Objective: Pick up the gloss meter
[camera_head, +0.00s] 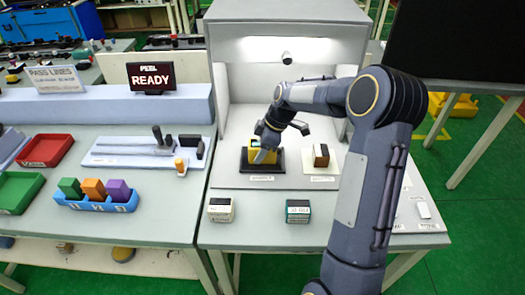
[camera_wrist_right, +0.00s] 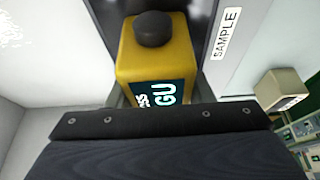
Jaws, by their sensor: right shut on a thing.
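The gloss meter (camera_wrist_right: 130,67) is a yellow block with a round black knob and a dark label reading "GU". In the head view the yellow gloss meter (camera_head: 257,157) is at the black stand (camera_head: 247,168) in the lit booth, partly covered by my gripper. My right gripper (camera_head: 266,146) reaches down over it and is shut on it. In the wrist view the dark gripper body hides its near end. I cannot tell whether it still touches the stand. My left gripper is not in view.
A brown and black block (camera_head: 321,155) sits on a white plate (camera_head: 322,169) to the right. Two small boxes, one whitish (camera_head: 220,210) and one dark green (camera_head: 298,211), stand in front. The booth's walls (camera_head: 219,75) enclose the back and sides. A "SAMPLE" label (camera_wrist_right: 226,33) lies beside the meter.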

